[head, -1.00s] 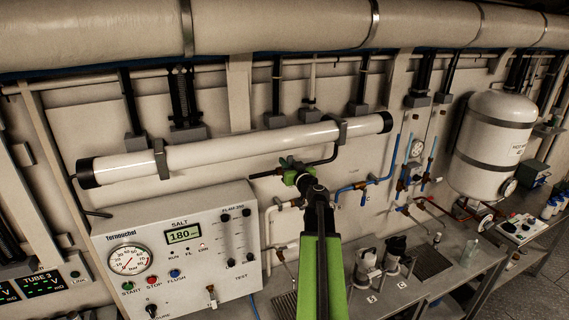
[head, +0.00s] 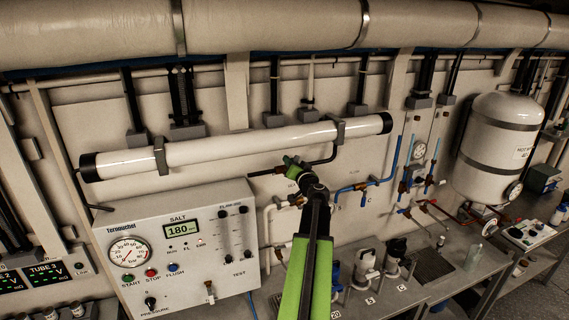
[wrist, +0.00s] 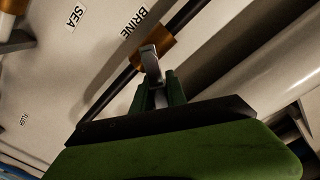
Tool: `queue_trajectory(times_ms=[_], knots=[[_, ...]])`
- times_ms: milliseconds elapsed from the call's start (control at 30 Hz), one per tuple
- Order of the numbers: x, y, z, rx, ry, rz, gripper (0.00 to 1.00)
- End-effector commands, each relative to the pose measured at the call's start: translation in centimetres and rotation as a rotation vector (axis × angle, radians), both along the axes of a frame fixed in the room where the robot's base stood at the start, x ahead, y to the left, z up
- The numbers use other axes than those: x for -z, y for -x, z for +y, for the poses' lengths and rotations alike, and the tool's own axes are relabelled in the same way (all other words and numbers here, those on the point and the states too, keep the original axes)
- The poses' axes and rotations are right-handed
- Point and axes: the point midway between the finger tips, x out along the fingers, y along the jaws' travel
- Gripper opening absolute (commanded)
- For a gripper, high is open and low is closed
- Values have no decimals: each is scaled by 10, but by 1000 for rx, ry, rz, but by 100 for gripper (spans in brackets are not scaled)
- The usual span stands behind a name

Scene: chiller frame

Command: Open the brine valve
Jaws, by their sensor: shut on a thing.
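The brine valve shows in the wrist view as a brass body (wrist: 153,48) on a dark pipe, beside a label reading BRINE (wrist: 132,32). Its short grey lever (wrist: 151,66) points down the picture, at an angle to the pipe. My gripper (wrist: 160,88) is shut on the lever's end; the fingers hide that end. In the head view my gripper (head: 293,166) is at the pipework below the long white tube, and its green parts and my arm cover most of the valve.
The white tube (head: 240,143) runs just above my gripper. A control box (head: 180,245) with a gauge stands to the left. Blue-handled valves (head: 405,180) and a white tank (head: 500,135) are to the right. Pumps (head: 365,265) stand on the bench below.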

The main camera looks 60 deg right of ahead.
Motion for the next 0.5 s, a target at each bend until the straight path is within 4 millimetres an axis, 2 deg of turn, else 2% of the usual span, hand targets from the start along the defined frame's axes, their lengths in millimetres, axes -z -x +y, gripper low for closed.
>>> queue_trajectory(times_ms=[367, 400, 500], knots=[[0, 11, -9, 8, -4, -3, 0], [0, 12, -10, 9, -4, -3, 22], [0, 14, -11, 12, -4, -3, 35]])
